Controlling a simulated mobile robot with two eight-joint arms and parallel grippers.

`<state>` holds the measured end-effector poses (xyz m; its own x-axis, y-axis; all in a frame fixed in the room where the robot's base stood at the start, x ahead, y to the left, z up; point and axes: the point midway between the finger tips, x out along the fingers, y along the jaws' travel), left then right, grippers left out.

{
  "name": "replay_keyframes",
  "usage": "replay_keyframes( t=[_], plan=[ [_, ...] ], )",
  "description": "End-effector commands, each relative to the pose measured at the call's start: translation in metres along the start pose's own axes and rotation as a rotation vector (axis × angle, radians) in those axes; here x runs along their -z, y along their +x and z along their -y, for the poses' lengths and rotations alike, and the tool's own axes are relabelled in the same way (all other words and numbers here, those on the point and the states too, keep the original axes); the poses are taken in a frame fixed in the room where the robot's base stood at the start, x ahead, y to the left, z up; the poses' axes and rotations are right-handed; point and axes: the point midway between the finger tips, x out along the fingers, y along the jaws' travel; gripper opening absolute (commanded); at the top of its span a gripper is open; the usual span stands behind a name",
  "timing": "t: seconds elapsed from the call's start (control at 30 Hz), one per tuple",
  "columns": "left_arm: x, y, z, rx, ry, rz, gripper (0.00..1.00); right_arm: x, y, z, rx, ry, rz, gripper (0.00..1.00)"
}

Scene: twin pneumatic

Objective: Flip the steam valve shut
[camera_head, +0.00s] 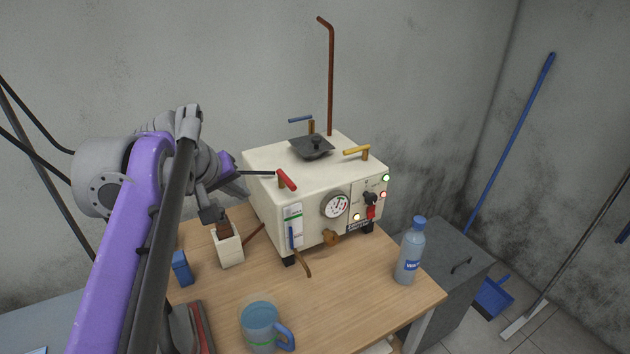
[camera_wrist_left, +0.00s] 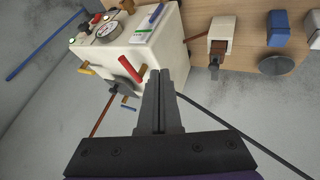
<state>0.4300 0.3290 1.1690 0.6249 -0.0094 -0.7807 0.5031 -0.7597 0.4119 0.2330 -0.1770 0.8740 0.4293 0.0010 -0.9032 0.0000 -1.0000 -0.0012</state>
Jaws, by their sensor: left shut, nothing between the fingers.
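A cream steam box (camera_head: 315,190) stands on the wooden table, with a gauge (camera_head: 335,205) and lamps on its front. On its top are a red lever (camera_head: 287,180) at the near left edge, a yellow lever (camera_head: 356,152) at the right and a blue lever (camera_head: 300,119) at the back. I cannot read which one is labelled steam. My left gripper (camera_head: 244,192) is shut and empty beside the box's left side, left of the red lever. In the left wrist view the fingertips (camera_wrist_left: 160,72) are just right of the red lever (camera_wrist_left: 131,78); contact is not clear. My right gripper is out of view.
A dark lid (camera_head: 312,147) and a tall copper pipe (camera_head: 330,80) rise from the box. A white holder (camera_head: 229,250), a blue block (camera_head: 181,268), a mug (camera_head: 260,325) and a bottle (camera_head: 410,252) stand around it. The table between mug and bottle is clear.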

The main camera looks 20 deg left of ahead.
Motion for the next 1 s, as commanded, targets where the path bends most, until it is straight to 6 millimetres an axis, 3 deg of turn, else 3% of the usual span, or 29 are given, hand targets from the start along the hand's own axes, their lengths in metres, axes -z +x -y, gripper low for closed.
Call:
replay_keyframes(
  t=[0.07,0.2,0.57,0.77,1.0],
  plan=[
    [0.013,-0.006,0.001,-0.003,-0.028,-0.015,0.00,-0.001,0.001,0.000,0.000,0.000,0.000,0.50],
    [0.022,-0.010,0.001,-0.007,-0.047,-0.025,0.00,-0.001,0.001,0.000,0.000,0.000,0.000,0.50],
    [0.022,-0.008,0.001,-0.008,-0.046,-0.024,0.00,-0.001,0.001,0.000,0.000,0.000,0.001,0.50],
    [0.021,0.015,0.001,-0.008,-0.043,-0.022,0.00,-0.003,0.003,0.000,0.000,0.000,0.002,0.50],
    [0.022,0.067,0.000,-0.009,-0.043,-0.022,0.00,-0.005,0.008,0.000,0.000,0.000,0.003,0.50]
  ],
)
